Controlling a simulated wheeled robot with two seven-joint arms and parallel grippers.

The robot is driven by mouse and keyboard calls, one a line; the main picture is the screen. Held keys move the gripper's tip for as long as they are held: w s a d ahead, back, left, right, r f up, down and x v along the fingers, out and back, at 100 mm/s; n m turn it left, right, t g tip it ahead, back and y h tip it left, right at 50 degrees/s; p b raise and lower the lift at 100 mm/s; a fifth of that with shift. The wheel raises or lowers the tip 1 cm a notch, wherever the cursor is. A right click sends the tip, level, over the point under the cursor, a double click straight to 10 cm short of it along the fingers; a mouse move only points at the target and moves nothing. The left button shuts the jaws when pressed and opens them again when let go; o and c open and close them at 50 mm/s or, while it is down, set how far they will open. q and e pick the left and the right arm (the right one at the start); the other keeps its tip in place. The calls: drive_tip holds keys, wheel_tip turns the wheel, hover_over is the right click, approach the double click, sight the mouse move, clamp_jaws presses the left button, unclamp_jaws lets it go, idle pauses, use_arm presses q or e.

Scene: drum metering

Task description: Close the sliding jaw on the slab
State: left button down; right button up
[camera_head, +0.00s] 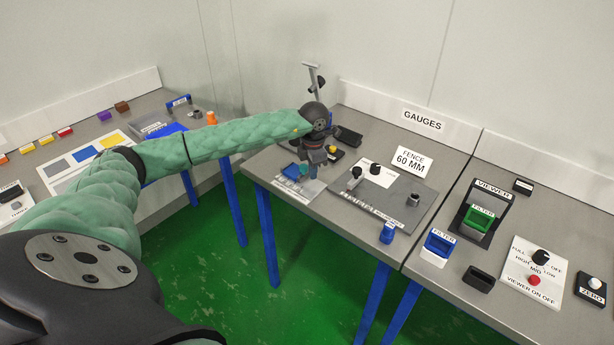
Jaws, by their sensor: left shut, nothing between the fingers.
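My left gripper (313,172) points down at the left end of the gauges table. Its fingers are shut with nothing between them. A small teal piece (291,170) lies just left of the fingers, on a pale card with a scale (297,186). The pieces around the fingertips are small and partly hidden by the gripper. I cannot tell for certain which one is the sliding jaw or the slab, or whether the fingers touch either. My right gripper is out of view.
A grey plate (405,203) with a scale, a metal block and black knobs lies right of the gripper. A blue block (388,232) stands by the front edge. The viewer (484,213) is farther right. A floor gap separates the left table.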

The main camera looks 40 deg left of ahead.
use_arm(q)
drive_tip(key=shift+r, duration=0.15)
wheel_tip(320, 180, up, 7)
drive_tip(key=p, duration=0.1)
drive_tip(key=shift+p, duration=0.3)
idle(0.5)
